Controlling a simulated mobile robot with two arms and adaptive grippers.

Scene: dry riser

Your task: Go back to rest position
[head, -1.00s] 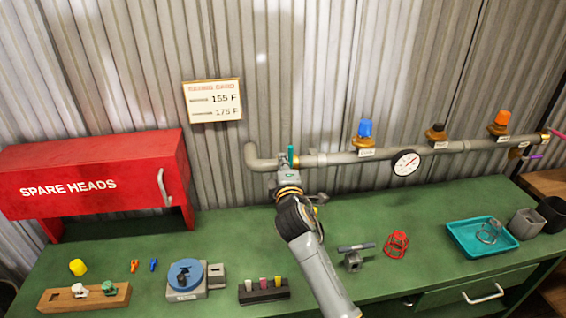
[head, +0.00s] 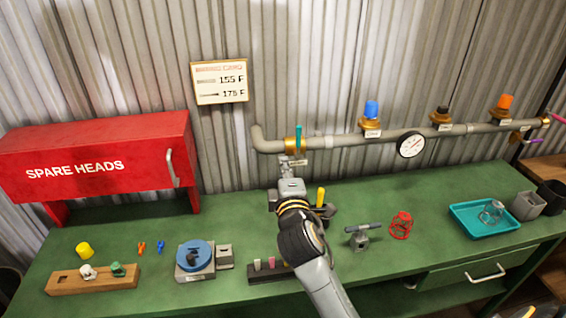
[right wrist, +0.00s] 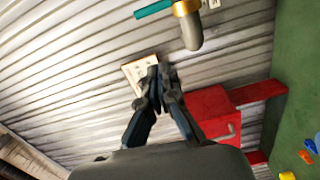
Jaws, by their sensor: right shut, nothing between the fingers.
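My right gripper (head: 291,163) is just below and in front of the left end of the wall pipe (head: 340,139), apart from the teal valve lever (head: 298,132) as far as I can tell. In the right wrist view its fingers (right wrist: 161,78) are together with nothing between them. That view also shows the teal lever (right wrist: 153,10) beyond the fingertips. My right arm reaches over the green bench and hides part of it. My left gripper is in neither view.
The green bench (head: 365,200) carries a small block rack (head: 268,271), a blue-topped fixture (head: 194,255), a grey tool (head: 360,238), a red cage (head: 401,224) and a teal tray (head: 465,222). A red SPARE HEADS cabinet (head: 95,160) stands at left. A gauge (head: 411,145) sits on the pipe.

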